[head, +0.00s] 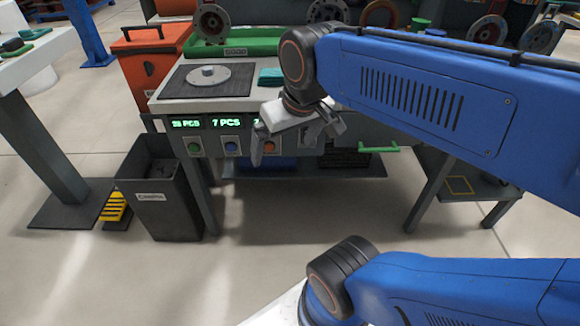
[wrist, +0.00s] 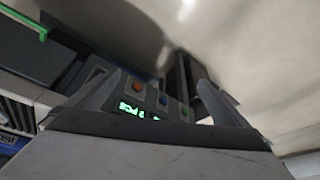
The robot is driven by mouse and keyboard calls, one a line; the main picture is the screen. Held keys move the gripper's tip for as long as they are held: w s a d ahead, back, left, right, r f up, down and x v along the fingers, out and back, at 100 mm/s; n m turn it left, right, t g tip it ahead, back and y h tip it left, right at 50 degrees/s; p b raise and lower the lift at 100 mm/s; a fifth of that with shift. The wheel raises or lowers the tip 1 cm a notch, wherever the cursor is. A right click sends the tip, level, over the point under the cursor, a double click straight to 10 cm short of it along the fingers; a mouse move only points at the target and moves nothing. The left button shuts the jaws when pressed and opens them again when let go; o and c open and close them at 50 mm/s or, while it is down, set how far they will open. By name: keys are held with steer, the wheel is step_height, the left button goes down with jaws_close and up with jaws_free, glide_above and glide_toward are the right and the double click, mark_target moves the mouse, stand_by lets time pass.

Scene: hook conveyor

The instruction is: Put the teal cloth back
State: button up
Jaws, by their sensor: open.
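The teal cloth (head: 271,76) lies folded on the workbench top (head: 228,104), right of a dark mat (head: 205,88) with a round metal disc on it. My gripper (head: 292,148) is open and empty. In the head view it hangs in front of the bench's front edge, below and to the right of the cloth and apart from it. In the wrist view my gripper (wrist: 150,95) shows its two fingers spread, with the bench's button panel (wrist: 145,100) beyond them. The cloth is not visible in the wrist view.
The bench front carries green displays (head: 222,123) and coloured buttons. A green tray (head: 235,48) lies along the back. A dark bin (head: 168,205) stands at the left, near an orange cabinet (head: 152,70). My arm covers the bench's right side. The floor before the bench is clear.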

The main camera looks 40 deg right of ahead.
steer(key=shift+n+t, duration=0.3)
steer(key=shift+n, duration=0.1)
steer(key=s+f, duration=0.1)
steer(key=f, duration=0.1)
steer(key=s+f, duration=0.2)
steer(key=shift+s+a, duration=0.1)
steer(key=shift+a, duration=0.3)
